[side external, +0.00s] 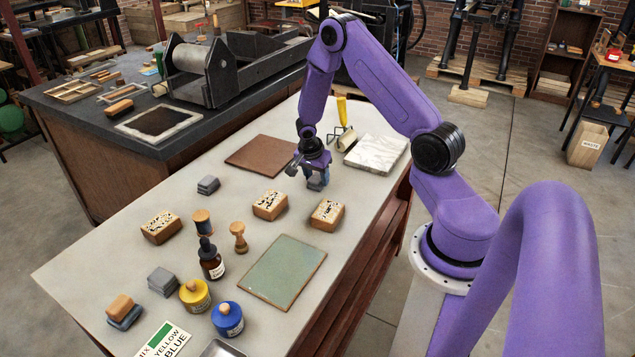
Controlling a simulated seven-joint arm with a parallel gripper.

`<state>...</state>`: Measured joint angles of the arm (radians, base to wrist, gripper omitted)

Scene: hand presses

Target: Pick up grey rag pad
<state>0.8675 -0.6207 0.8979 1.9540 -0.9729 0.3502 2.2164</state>
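Small grey pads lie in several places on the pale table, and I cannot tell for certain which is the rag pad. A stack of dark grey pads (208,185) lies left of the middle of the table. Another grey stack (162,281) lies nearer the camera, with a bluish lower layer. A blue-grey pad (126,318) lies beyond its left side, under a wooden block. My gripper (315,184) points down near the far part of the table, right of all these pads and apart from them. I see nothing held, but the fingers are too small to judge.
Wooden type blocks (270,205), a dark dropper bottle (211,260), yellow (195,296) and blue (228,320) ink pots and wooden-handled tools stand among the pads. A green plate (284,271), brown plate (261,156) and marble slab (376,153) lie flat. The left table edge is clear.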

